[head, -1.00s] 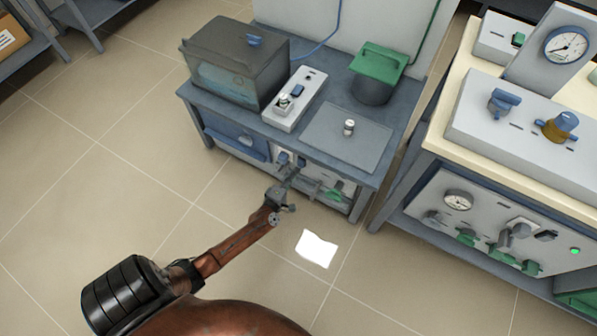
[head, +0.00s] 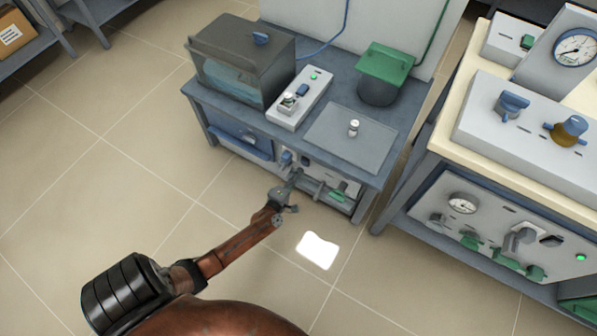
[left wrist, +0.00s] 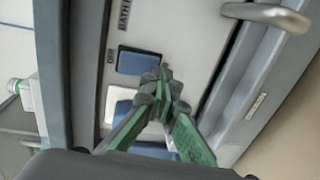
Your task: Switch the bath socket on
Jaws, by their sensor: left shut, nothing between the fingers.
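The socket panel (head: 322,176) is on the front of the grey bench, under its top. In the left wrist view the panel (left wrist: 190,45) carries sideways lettering that begins "BATH" and a blue rocker (left wrist: 137,61). A white switch plate (left wrist: 117,100) lies below it, partly hidden by my fingers. My left gripper (head: 293,180) is shut and empty just in front of the panel; in the left wrist view its fingertips (left wrist: 164,76) overlap the blue rocker's lower right. I cannot tell whether they touch. The bath's control box (head: 300,99) on the bench top shows a lit green lamp (head: 314,77).
A clear-sided bath (head: 240,75) and a green-lidded pot (head: 382,75) stand on the bench. A metal handle (left wrist: 268,14) sticks out near the panel. A second bench with a gauge panel (head: 500,225) stands at right. The floor at left is clear.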

